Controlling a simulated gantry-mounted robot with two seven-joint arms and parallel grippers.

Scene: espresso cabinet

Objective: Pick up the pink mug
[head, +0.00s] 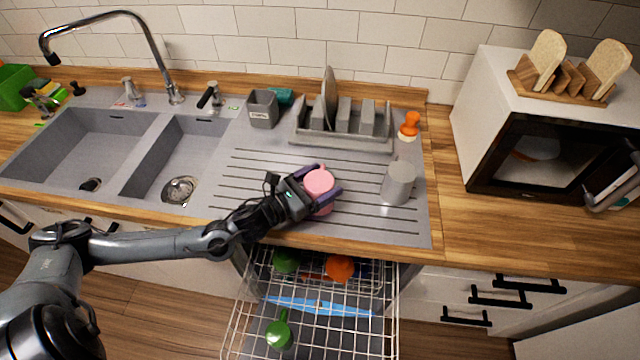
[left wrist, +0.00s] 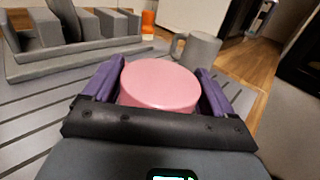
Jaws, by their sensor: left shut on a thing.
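The pink mug (head: 319,182) is on the grooved grey drainboard of the sink, near its front edge. It appears bottom up, with a flat round pink face on top; it also shows in the left wrist view (left wrist: 160,84). My left gripper (head: 322,188) is shut on the mug, with one purple finger on each side of it. In the left wrist view the fingers (left wrist: 159,92) flank the mug closely. I cannot tell whether the mug touches the drainboard. My right gripper is not in view.
A grey mug (head: 398,183) stands to the right on the drainboard. A grey dish rack (head: 341,138) with a plate is behind. An orange-handled brush (head: 409,126) stands beside it. An open dishwasher rack (head: 310,312) is below the front edge. A microwave (head: 545,130) is at right.

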